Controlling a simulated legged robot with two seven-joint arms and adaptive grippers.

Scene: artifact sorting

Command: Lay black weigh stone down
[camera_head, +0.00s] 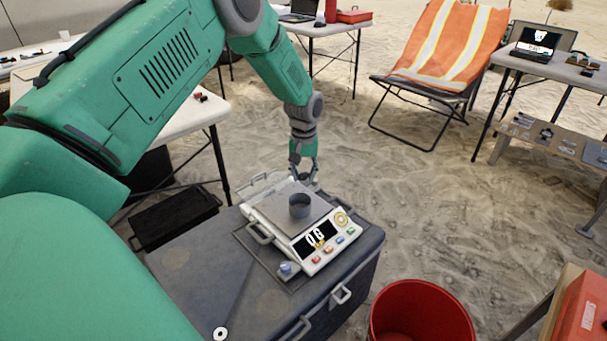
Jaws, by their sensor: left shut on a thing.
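My left gripper (304,174) points down just behind the pan of a white digital scale (262,222). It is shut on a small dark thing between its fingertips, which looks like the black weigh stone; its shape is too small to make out. The scale's display (315,240) seems to read 0 G. My right gripper is not in view.
The scale stands on a grey case (195,270) with a small white ring (220,333) near its front edge. A red bucket (420,312) stands at the lower right. An orange folding chair (445,45) and tables are farther back. Sandy floor lies open between.

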